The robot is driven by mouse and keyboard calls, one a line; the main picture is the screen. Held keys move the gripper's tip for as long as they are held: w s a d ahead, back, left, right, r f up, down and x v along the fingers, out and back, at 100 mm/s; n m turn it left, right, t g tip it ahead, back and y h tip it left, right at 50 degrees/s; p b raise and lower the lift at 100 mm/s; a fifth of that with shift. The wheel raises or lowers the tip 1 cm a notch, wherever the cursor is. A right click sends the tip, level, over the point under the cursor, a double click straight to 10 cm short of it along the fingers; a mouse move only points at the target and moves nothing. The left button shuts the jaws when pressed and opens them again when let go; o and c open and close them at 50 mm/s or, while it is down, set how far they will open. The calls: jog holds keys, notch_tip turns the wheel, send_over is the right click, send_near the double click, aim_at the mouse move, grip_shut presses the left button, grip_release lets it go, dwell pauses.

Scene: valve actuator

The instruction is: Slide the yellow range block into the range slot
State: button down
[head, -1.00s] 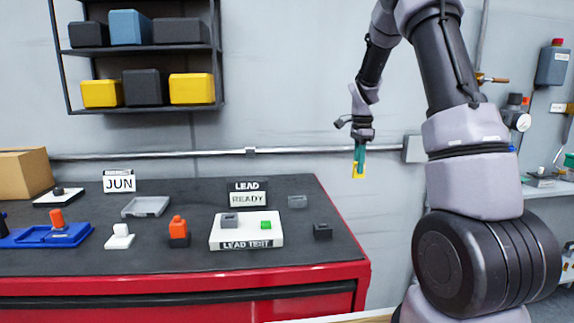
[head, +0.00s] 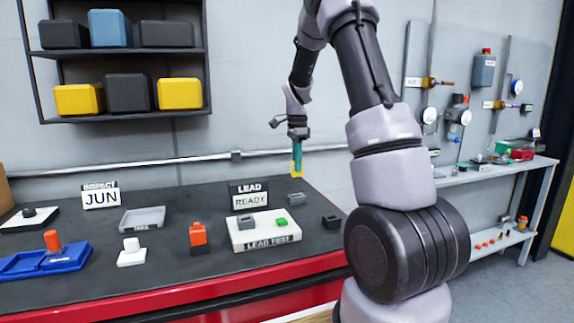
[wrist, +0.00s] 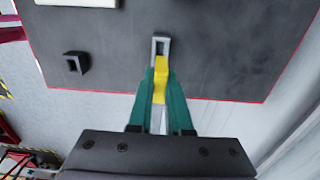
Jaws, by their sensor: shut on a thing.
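The yellow range block (wrist: 160,82) is pinched between the two teal fingers of my gripper (wrist: 160,73) in the wrist view. It sticks out a little past the fingertips. In the head view my gripper (head: 298,158) points down and holds the yellow block (head: 295,174) in the air near the back right corner of the dark bench. In the wrist view a small grey piece with a dark opening (wrist: 161,42) appears just beyond the block's tip. I cannot tell whether they touch. I cannot pick out the range slot for certain in either view.
A white LEAD TEST board (head: 265,231), a small black block (head: 331,221) and a grey piece (head: 296,198) are on the dark bench (head: 190,268). At the right stands a light bench (head: 484,170) with gauges and valves behind it. Grey floor (head: 490,285) is free there.

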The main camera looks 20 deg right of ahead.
jog(key=shift+a, duration=0.2)
jog(key=shift+d+f, duration=0.1)
jog(key=shift+f, duration=2.8)
jog(key=shift+f, duration=1.5)
jog(key=c, duration=0.8)
grip_release()
jog(key=shift+o, duration=0.2)
notch_tip(320, 180, up, 11)
jog(key=shift+f, duration=0.15)
